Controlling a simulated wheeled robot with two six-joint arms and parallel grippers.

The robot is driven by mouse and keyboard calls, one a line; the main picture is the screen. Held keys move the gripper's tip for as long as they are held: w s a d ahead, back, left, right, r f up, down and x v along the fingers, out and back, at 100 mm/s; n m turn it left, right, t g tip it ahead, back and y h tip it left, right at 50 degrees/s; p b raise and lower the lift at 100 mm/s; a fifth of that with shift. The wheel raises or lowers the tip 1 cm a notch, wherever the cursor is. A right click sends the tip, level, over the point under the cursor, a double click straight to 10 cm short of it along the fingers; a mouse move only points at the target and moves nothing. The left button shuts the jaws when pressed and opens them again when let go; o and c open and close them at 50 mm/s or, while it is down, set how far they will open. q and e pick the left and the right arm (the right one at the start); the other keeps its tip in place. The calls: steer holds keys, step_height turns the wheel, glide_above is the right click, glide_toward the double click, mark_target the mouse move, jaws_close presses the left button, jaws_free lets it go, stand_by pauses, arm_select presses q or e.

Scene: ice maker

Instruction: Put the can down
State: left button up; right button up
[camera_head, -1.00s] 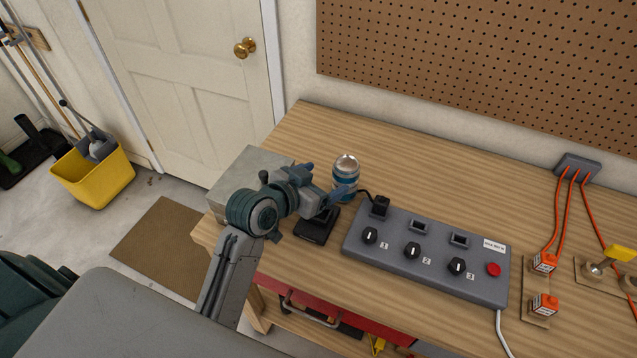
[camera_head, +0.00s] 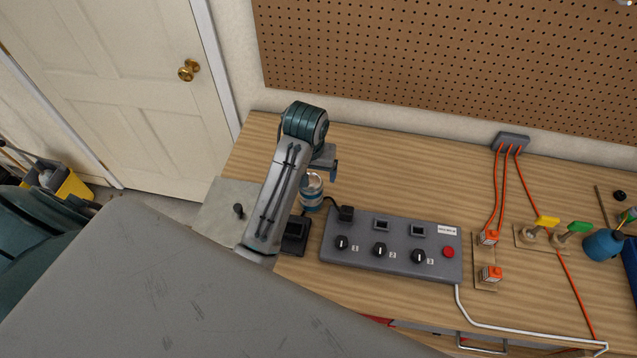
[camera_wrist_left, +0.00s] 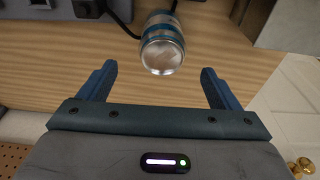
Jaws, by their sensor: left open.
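My right gripper is in no view.
A grey control box (camera_head: 390,245) with knobs and a red button sits right of the can. A pegboard (camera_head: 440,65) hangs behind. The bench's back middle is clear.

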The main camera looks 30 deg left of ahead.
mark_target(312, 182)
arm_select(q)
step_height(312, 182, down, 3)
steer(key=b, duration=0.2)
steer(key=shift+w+f+b, duration=0.15)
steer(key=shift+f+b, duration=0.05)
steer(key=shift+b, duration=0.2)
steer(key=shift+w+a+f+p, duration=0.1)
steer(key=shift+f+p, duration=0.1)
steer(key=shift+f, duration=0.25)
steer(key=shift+w+f+p, duration=0.1)
steer(key=shift+f+p, duration=0.05)
steer(key=shift+f, duration=0.3)
steer(key=f+p, duration=0.1)
steer(key=f, duration=0.1)
steer(key=f+p, duration=0.1)
steer(key=f, duration=0.1)
steer(key=shift+w+a+f+p, duration=0.1)
steer(key=shift+a+f+p, duration=0.1)
steer(key=shift+f+p, duration=0.15)
steer(key=shift+w+f, duration=0.1)
steer(key=shift+f, duration=0.2)
steer(key=c, duration=1.3)
steer(key=shift+r, duration=0.1)
steer(key=shift+c, duration=0.6)
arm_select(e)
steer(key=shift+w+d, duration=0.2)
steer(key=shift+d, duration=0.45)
